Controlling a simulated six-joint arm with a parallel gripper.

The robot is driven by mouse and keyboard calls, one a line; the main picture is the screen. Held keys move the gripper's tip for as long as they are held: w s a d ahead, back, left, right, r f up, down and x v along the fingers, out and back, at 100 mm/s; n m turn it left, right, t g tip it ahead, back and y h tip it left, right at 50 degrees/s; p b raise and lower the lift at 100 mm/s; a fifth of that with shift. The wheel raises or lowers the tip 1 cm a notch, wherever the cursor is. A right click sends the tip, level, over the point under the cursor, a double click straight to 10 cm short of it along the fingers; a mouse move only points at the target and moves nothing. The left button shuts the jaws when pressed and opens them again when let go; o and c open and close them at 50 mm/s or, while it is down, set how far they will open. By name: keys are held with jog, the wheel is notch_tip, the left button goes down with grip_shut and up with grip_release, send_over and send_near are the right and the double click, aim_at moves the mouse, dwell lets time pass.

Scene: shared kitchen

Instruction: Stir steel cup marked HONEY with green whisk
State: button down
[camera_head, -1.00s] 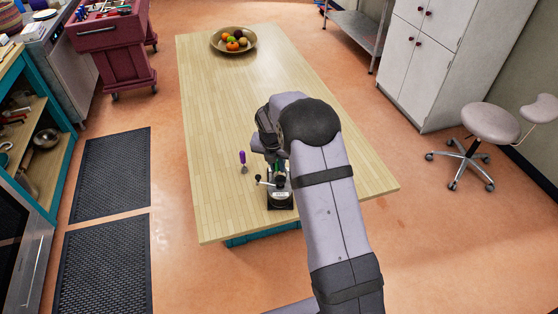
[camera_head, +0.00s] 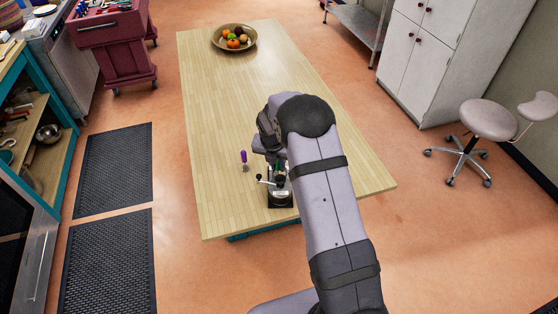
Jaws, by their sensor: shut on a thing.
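My gripper (camera_head: 275,160) is small in the view, low over the near end of the wooden table, and partly hidden by my arm. A bit of green (camera_head: 281,169) shows right at its fingers, which fits the handle of the green whisk; the whisk's lower end cannot be made out. Just below are small metal and dark items (camera_head: 279,189) on a black base. The steel cup may be among them, but no HONEY marking is readable. I cannot tell whether the whisk is inside a cup.
A purple-handled tool (camera_head: 244,157) is on the table just left of my gripper. A bowl of fruit (camera_head: 234,38) sits at the far end of the table (camera_head: 215,120). The table's middle is clear. A stool (camera_head: 488,122) stands on the floor at right.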

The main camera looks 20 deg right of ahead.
jog(key=shift+s+d+r+p, duration=0.15)
jog(key=shift+s+d+p, duration=0.1)
jog(key=shift+d+p, duration=0.1)
jog(key=shift+d, duration=0.15)
jog(key=shift+w+d+p, duration=0.2)
jog(key=shift+w+p, duration=0.2)
jog(key=shift+w+a, duration=0.1)
jog(key=shift+w, duration=0.05)
jog(key=shift+w+a, duration=0.15)
jog(key=shift+a, duration=0.2)
jog(key=shift+a+p, duration=0.2)
jog(key=shift+p, duration=0.1)
jog(key=shift+s+p, duration=0.3)
jog(key=shift+s, duration=0.15)
jog(key=shift+s+d+p, duration=0.25)
jog(key=shift+p, duration=0.1)
jog(key=shift+w+d, duration=0.15)
jog(key=shift+d, duration=0.2)
jog(key=shift+w, duration=0.4)
jog(key=shift+w+a+p, duration=0.15)
jog(key=shift+a+p, duration=0.15)
jog(key=shift+a, duration=0.2)
jog(key=shift+s, duration=0.25)
